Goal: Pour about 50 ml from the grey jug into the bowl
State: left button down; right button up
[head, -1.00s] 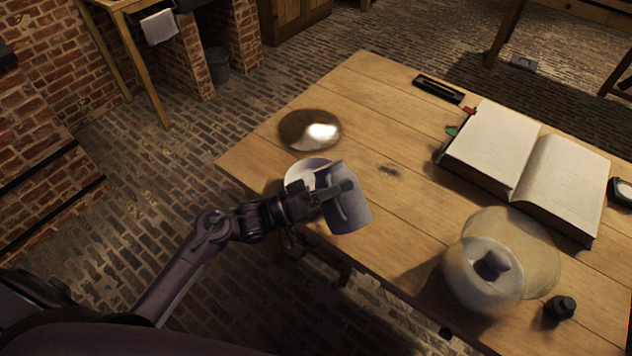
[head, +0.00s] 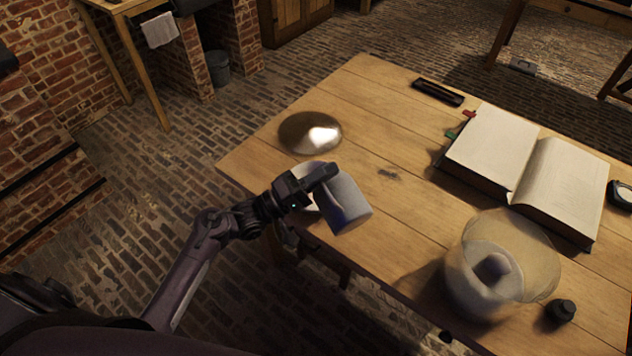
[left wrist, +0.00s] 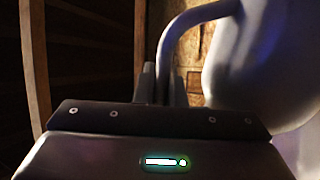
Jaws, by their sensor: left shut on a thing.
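The grey jug (head: 352,212) is tilted above the near left edge of the table. My left gripper (head: 326,174) is shut on its handle, and the handle (left wrist: 180,38) and the jug's side (left wrist: 268,60) fill much of the left wrist view. A pale round bowl (head: 308,168) shows behind the jug and gripper, mostly hidden by them. The jug's mouth is hidden, and I cannot tell how it lies over the bowl. No stream of liquid shows. My right gripper is not in view.
A shiny round metal dish (head: 310,133) lies just behind the bowl. The table's middle (head: 400,205) is clear.

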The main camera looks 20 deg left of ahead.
pick_arm(q)
jog(key=shift+w+a+r+n+p, duration=0.3)
jog(key=shift+w+a+n+p, duration=0.05)
jog(key=shift+w+a+n, duration=0.15)
jog(key=shift+w+a+t, duration=0.1)
jog(key=shift+t, duration=0.2)
jog(key=shift+w+a+f+n+t+y+p, duration=0.2)
jog(key=shift+w+a+n+t+y+p, duration=0.1)
jog(key=shift+n, duration=0.3)
jog(key=shift+w+a+f+n+t+y+p, duration=0.2)
jog(key=shift+a+n+y+p, duration=0.1)
jog(key=shift+n, duration=0.3)
jog(key=shift+s, duration=0.2)
jog(key=shift+w+a+r+n+t+p, duration=0.2)
jog(key=shift+w+a+n+t+p, duration=0.15)
jog(key=shift+n+p, duration=0.4)
dwell(0.5)
